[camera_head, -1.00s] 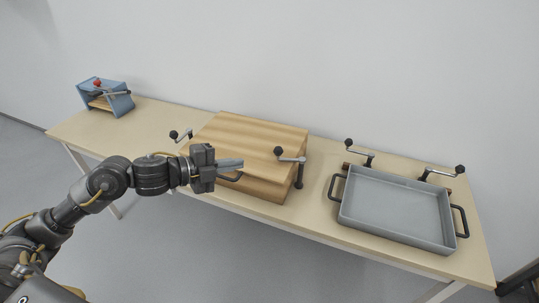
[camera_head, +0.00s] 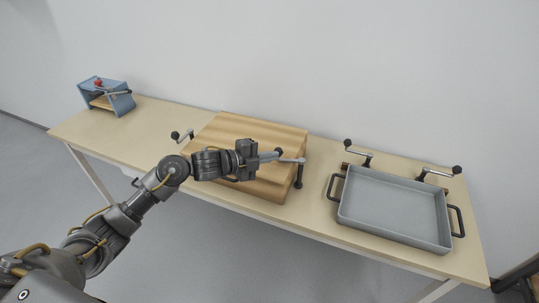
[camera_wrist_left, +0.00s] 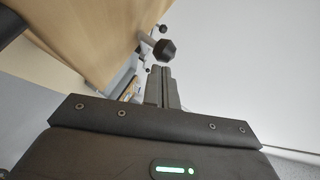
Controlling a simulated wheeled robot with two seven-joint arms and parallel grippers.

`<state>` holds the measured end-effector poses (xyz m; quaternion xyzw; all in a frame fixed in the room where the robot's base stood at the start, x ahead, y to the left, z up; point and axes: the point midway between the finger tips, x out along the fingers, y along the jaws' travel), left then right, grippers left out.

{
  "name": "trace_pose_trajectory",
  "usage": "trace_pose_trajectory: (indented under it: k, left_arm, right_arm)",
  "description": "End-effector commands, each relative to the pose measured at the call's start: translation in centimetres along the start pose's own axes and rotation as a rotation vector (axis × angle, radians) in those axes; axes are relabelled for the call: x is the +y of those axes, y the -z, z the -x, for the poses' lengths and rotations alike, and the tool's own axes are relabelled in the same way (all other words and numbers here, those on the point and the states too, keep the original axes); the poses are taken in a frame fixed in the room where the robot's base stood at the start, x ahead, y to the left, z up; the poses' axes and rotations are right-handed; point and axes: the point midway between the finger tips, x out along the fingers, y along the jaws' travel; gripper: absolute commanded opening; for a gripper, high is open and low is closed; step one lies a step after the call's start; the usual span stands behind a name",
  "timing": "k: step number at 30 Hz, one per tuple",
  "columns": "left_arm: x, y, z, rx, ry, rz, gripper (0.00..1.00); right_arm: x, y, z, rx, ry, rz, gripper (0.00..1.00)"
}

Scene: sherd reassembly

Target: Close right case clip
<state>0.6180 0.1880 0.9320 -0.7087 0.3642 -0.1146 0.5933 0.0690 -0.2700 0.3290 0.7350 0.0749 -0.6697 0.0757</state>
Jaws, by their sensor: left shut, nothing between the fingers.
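The wooden case (camera_head: 240,132) sits closed-looking on the table. Its right clip (camera_head: 299,173) is at the right front corner, with a grey lever reaching left over the lid. My left gripper (camera_head: 272,156) is shut and empty, with its fingertips at the lever's knob end in the head view. In the left wrist view the shut fingertips (camera_wrist_left: 163,72) point at a dark faceted knob (camera_wrist_left: 165,49) just beyond them. Whether they touch it I cannot tell. The left clip (camera_head: 182,136) has its lever out to the left of the case.
A grey tray (camera_head: 342,215) with dark handles stands on the right of the table (camera_head: 315,222), with two crank levers (camera_head: 360,155) (camera_head: 437,173) behind it. A blue stand (camera_head: 122,104) with a red knob is at the far left. The table between stand and case is clear.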

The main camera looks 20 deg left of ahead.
Motion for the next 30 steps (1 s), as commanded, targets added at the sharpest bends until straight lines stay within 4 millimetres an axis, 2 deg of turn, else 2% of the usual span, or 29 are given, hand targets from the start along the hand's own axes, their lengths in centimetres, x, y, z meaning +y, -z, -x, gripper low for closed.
trace_pose_trajectory:
  k: [11, 20, 30]
  left_arm:
    - [0.0, -0.2, -0.2, 0.0, 0.0, 0.0, 0.0]
    - [-1.2, -3.2, -1.4, -0.001, 0.001, -0.001, 0.0]
    - [-1.3, -3.2, -1.4, -0.001, 0.0, 0.0, 0.0]
  right_arm:
    - [0.7, -0.2, 0.0, -0.004, -0.008, 0.003, 0.0]
    - [0.7, -0.2, -1.1, -0.004, -0.008, 0.003, 0.0]
    - [0.7, -0.1, -0.9, -0.003, -0.009, 0.003, 0.0]
